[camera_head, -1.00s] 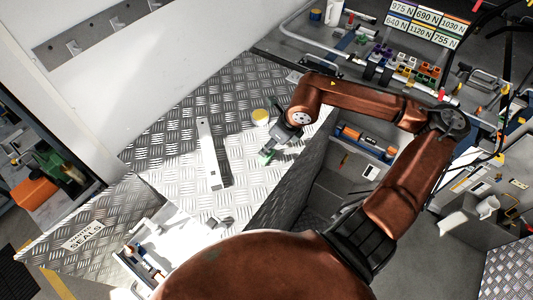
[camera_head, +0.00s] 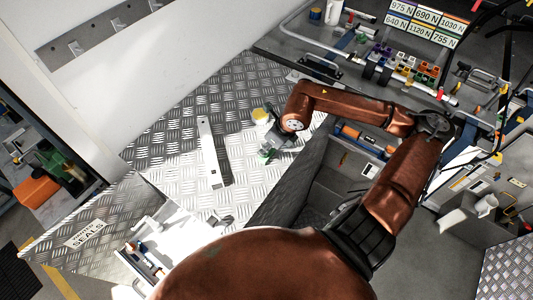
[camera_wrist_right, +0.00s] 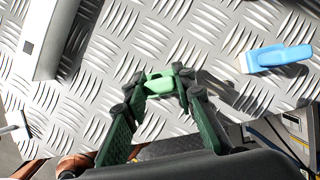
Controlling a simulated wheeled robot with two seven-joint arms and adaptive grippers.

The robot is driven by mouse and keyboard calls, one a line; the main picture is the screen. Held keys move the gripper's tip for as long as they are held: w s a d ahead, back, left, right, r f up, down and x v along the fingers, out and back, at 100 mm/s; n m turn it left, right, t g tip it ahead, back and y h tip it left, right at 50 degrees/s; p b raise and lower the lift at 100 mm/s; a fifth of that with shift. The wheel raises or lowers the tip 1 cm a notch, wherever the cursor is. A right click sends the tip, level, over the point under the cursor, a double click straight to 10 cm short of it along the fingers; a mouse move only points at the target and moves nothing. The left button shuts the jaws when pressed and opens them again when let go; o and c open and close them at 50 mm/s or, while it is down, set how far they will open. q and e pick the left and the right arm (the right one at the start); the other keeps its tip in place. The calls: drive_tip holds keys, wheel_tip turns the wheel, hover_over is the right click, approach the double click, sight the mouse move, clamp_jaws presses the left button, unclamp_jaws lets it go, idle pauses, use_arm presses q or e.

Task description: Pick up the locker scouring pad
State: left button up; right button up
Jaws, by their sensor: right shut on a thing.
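My right gripper (camera_wrist_right: 157,88) is low over the tread-plate top. Its dark green fingers are closed on a small, lighter green block (camera_wrist_right: 158,82), which looks like the scouring pad. The fingers cover the block's ends, and I cannot tell whether it touches the plate. In the head view my right gripper (camera_head: 268,154) reaches in from the right, with a bit of green at its tip. My left gripper is not in view.
A long pale bar (camera_head: 208,152) lies left of the gripper. A yellow-and-white pot (camera_head: 260,116) stands behind it. The wrist view shows a blue-handled tool (camera_wrist_right: 278,58) at right. An open grey locker (camera_head: 330,175) lies to the right of the tread plate (camera_head: 170,120).

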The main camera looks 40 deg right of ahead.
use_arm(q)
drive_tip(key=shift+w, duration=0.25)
use_arm(e)
clamp_jaws()
drive_tip(key=shift+r, duration=0.1)
drive_tip(key=shift+r, duration=0.45)
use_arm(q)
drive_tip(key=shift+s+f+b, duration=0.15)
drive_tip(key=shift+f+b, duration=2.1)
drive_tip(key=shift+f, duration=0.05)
use_arm(e)
drive_tip(key=s+a+r, duration=0.2)
drive_tip(key=a+r, duration=0.4)
drive_tip(key=s+a+r, duration=0.2)
drive_tip(key=a+r, duration=0.4)
drive_tip(key=a, duration=0.1)
drive_tip(key=shift+s+a, duration=0.15)
drive_tip(key=shift+s, duration=0.1)
